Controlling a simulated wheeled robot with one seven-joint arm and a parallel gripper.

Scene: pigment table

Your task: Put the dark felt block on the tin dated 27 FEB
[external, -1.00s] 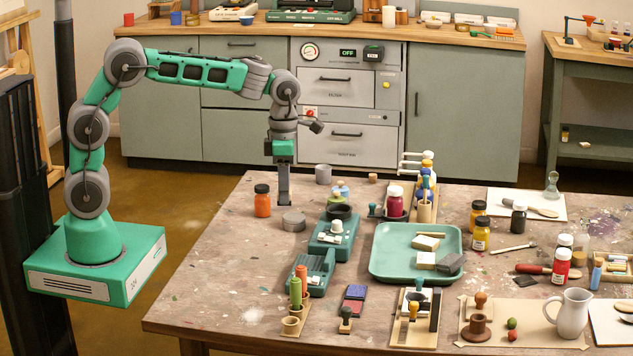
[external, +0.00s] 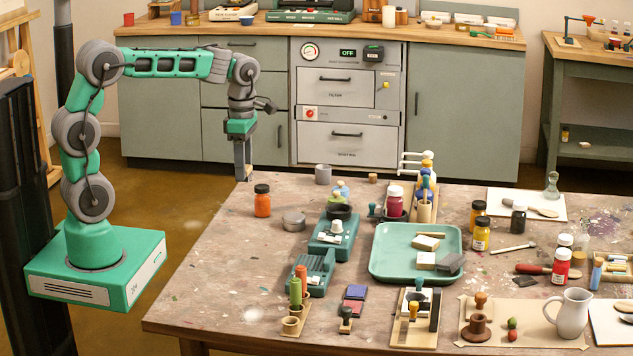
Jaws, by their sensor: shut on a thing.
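A dark grey block (external: 451,262), which looks like the felt block, lies in the right front part of the green tray, beside a pale block (external: 426,260). A round, flat grey tin (external: 293,222) sits on the left part of the table. A taller grey cylinder (external: 323,174) stands at the back edge. No date can be read on either. My gripper (external: 243,174) points down at the table's back left corner, left of both and far from the tray. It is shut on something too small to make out.
The green tray (external: 380,268) stands mid-table. An orange jar (external: 262,202) stands just right of my gripper. Teal devices (external: 333,238) stand between the flat tin and the tray. A white jug (external: 572,312) stands front right. The table's left front is mostly clear.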

